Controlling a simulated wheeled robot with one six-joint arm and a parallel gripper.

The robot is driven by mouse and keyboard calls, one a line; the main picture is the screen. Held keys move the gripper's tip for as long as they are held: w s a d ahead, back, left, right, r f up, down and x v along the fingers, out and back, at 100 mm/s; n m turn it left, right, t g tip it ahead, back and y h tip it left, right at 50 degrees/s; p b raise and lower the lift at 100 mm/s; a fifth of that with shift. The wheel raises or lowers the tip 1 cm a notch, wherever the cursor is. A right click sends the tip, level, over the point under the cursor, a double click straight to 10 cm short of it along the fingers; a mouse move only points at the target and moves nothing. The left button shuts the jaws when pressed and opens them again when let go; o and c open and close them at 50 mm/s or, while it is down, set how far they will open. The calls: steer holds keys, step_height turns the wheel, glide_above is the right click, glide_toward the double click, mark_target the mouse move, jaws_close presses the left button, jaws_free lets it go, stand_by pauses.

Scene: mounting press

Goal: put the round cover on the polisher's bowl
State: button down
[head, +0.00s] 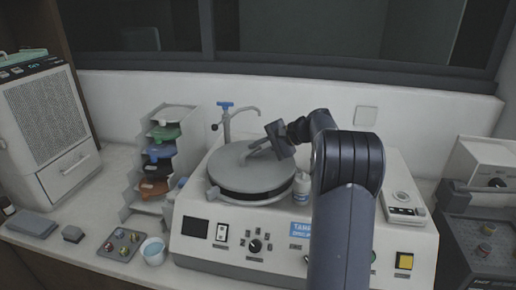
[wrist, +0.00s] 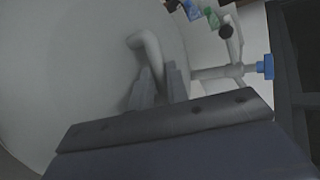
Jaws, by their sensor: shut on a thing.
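The round cover (head: 236,168) is a grey disc, about level, over the polisher's bowl (head: 250,199). A dark band shows between the cover's front edge and the bowl's rim; I cannot tell whether the cover touches the rim. My gripper (head: 268,147) is shut on the cover's bent grey handle at its far right part. In the wrist view the cover (wrist: 70,60) fills the left side, and the handle (wrist: 147,45) runs down between the fingers (wrist: 160,90). The bowl's inside is hidden. The polisher (head: 190,225) is a white box with a dial and switches on its front.
A tap with a blue handle (head: 225,105) stands behind the bowl, close to my gripper. A small white bottle (head: 302,187) stands right of the bowl. A dark machine (head: 485,235) stands right.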

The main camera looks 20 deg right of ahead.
steer(key=c, duration=1.3)
jaws_free()
steer(key=b+v, duration=0.1)
steer(key=v, duration=1)
steer(key=shift+b, duration=0.35)
steer(key=shift+a, duration=0.1)
steer(key=p+x, duration=0.1)
steer(key=x, duration=0.9)
steer(key=shift+w+a+f+p, duration=0.1)
steer(key=shift+w+a+p, duration=0.05)
steer(key=shift+p, duration=0.2)
steer(key=shift+w+a+f, duration=0.2)
steer(key=shift+f, duration=0.1)
steer(key=shift+r, duration=0.5)
steer(key=shift+d+r, duration=0.1)
